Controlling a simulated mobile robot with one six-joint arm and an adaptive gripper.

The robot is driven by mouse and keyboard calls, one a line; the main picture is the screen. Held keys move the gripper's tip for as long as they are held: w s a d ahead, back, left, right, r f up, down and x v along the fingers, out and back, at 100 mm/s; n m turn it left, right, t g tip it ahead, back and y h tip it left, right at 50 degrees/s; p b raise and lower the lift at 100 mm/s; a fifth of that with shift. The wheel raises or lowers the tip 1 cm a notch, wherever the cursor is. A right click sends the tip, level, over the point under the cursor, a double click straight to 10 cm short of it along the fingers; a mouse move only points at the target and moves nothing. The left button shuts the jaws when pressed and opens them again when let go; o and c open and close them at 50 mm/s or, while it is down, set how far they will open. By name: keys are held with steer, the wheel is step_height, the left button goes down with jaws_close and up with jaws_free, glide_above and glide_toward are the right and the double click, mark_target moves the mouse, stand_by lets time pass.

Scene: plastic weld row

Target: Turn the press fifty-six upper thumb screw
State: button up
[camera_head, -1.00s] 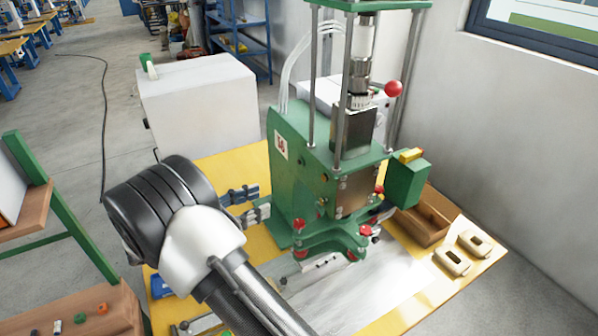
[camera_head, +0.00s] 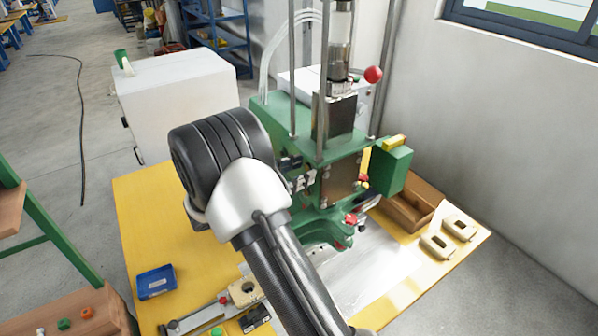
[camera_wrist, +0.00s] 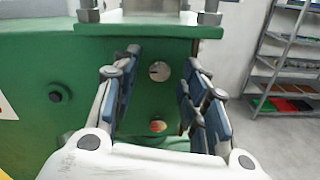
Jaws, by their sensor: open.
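The green press (camera_head: 272,112) stands on the yellow table; its side panel (camera_wrist: 95,105) fills much of the wrist view. A round silvery screw head (camera_wrist: 159,71) sits high on that panel, with a reddish-brass round part (camera_wrist: 158,126) below it. My gripper (camera_wrist: 157,88) is open, with its blue-padded fingers left and right of the silvery head and a gap on both sides. In the head view my gripper (camera_head: 298,174) is at the press's side, partly behind my arm. I cannot make out the screw there, nor whether the fingertips touch the panel.
A red-balled lever (camera_head: 373,74) stands out on the press's right. A wooden box (camera_head: 408,208) and two pale slotted blocks (camera_head: 448,236) lie to the right. A blue tray (camera_head: 156,282) is at front left. A white cabinet (camera_head: 180,102) stands behind the table.

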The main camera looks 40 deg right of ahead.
steer(key=shift+d, duration=0.1)
steer(key=shift+c, duration=0.2)
jaws_close()
stand_by(0.4)
